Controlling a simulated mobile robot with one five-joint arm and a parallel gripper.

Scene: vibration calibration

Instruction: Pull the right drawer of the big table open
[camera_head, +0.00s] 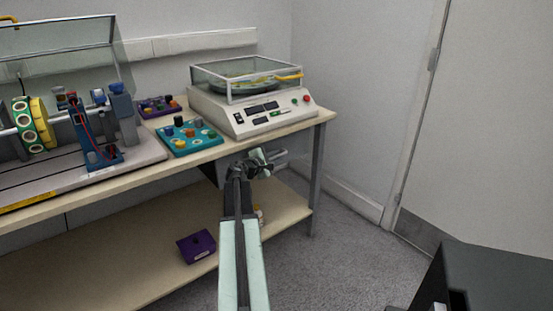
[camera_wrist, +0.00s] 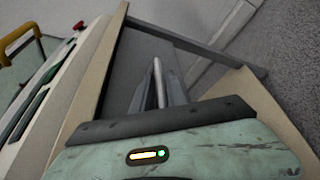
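The big table (camera_head: 150,178) has a grey drawer (camera_head: 208,171) under its right end, partly hidden behind my arm. In the wrist view the grey drawer front (camera_wrist: 135,62) fills the space beside the beige table edge. A light grey bar handle (camera_wrist: 157,78) shows there, running between my fingers. My gripper (camera_head: 262,160) is at the handle just below the tabletop; its fingers also show in the wrist view (camera_wrist: 163,92). The fingers lie close around the bar, but I cannot tell whether they grip it.
A white shaker machine (camera_head: 250,118) stands on the table above the drawer, with a teal control box (camera_head: 190,142) beside it. A purple box (camera_head: 196,246) sits on the lower shelf (camera_head: 150,270). A table leg (camera_head: 317,165) is right of my gripper.

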